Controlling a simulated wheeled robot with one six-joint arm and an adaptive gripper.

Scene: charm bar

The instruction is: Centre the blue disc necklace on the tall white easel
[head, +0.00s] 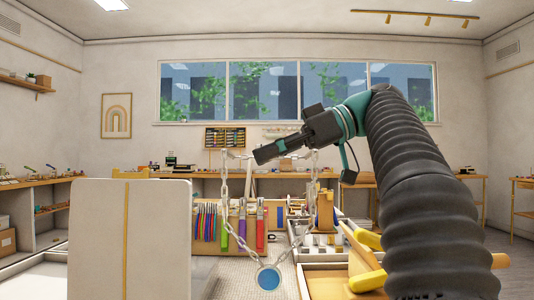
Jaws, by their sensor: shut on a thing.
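The blue disc necklace is a silver chain with a round blue disc (269,278) at its lowest point. Its two sides hang apart in a wide V, and its top runs across at the height of my gripper (259,156). My gripper is shut on the top of the necklace and holds it up in the air; the fingertips are small and the exact grip is hard to see. A tall white board with a tan vertical stripe, which looks like the white easel (160,240), stands at the left front. The necklace hangs to the right of it, apart from it.
Behind the necklace is a wooden rack (204,246) with several coloured tools. Yellow-handled pliers (368,281) and wooden trays lie at the lower right, near my arm. A white surface (30,275) extends left of the board. Shelves and benches line the back wall.

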